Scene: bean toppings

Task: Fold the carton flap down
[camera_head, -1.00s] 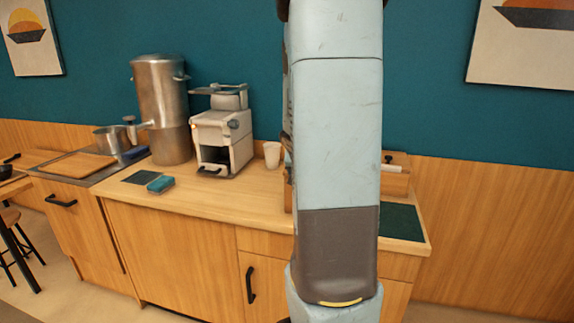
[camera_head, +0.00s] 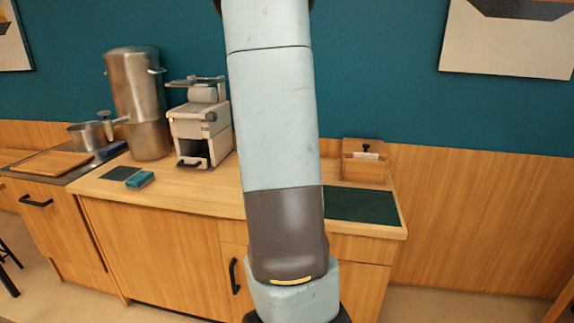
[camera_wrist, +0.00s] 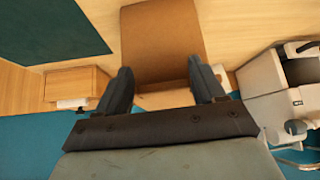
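A brown cardboard panel (camera_wrist: 160,45), which looks like part of the carton, shows in the wrist view, with a paler strip of carton (camera_wrist: 165,99) below it. I cannot tell for sure whether the panel is the flap or how far it is tilted. My gripper (camera_wrist: 159,64) is open, its two dark fingers apart on either side of the carton's lower part in the picture. I see nothing held between them; contact is unclear. In the head view my arm hides the carton and the gripper.
A wooden box with a black knob (camera_head: 366,162) stands on the counter (camera_head: 200,190) behind a dark green mat (camera_head: 362,206). A white machine (camera_head: 200,125), a steel urn (camera_head: 137,100) and a blue sponge (camera_head: 140,179) are on the left. The counter between sponge and arm is clear.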

